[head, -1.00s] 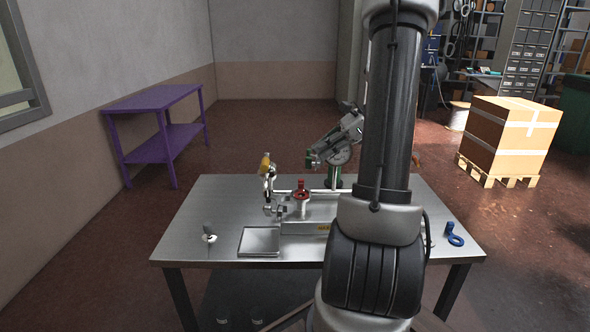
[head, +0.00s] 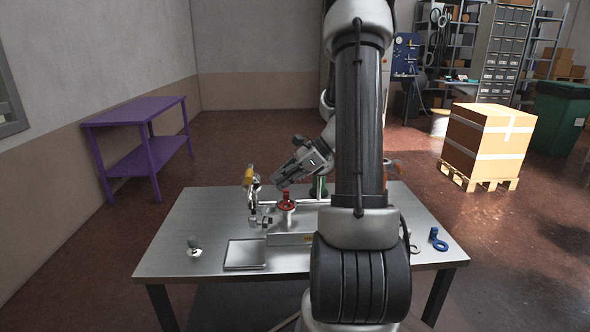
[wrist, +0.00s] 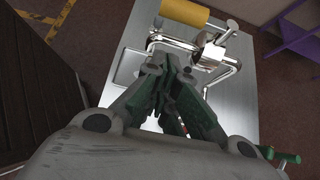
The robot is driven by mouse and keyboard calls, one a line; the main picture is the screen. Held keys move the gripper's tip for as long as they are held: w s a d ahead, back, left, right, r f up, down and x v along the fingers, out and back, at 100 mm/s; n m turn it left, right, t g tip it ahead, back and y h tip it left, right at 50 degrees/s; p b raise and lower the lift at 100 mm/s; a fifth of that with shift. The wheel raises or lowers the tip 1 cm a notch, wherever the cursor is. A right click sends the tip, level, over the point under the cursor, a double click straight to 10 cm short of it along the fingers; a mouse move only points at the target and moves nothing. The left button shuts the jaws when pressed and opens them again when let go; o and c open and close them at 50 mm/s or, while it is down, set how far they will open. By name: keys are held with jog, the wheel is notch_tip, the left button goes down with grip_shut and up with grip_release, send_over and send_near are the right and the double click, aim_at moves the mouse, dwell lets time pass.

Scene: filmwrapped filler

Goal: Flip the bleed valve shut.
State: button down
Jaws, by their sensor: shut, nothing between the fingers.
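A pipe assembly stands on the steel table (head: 175,240). It carries a yellow-handled part (head: 249,175), which also shows in the wrist view (wrist: 183,12), a red knob with a round red flange (head: 286,204), and a small metal fitting (head: 262,220). I cannot tell for certain which part is the bleed valve. My gripper (head: 278,182) is shut and empty, above and just left of the red knob and right of the yellow handle. In the wrist view the closed green fingers (wrist: 172,60) point towards the bright pipework below the yellow handle.
A shallow metal tray (head: 245,254) and a small grey knob-topped piece (head: 194,246) are at the table's front left. A blue ring-ended piece (head: 437,239) lies at the right. My arm hides the table's middle right. A purple table (head: 135,112) stands behind left.

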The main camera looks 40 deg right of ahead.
aim_at(250, 176)
jog(key=shift+w+a+r, duration=0.15)
jog(key=shift+w+a, duration=0.45)
jog(key=shift+a, duration=0.3)
jog(key=shift+w+a+r, duration=0.15)
jog(key=shift+w+a, duration=0.4)
jog(key=shift+a, duration=0.3)
jog(key=shift+a, duration=0.1)
jog(key=shift+a+m, duration=0.15)
jog(key=shift+m, duration=0.25)
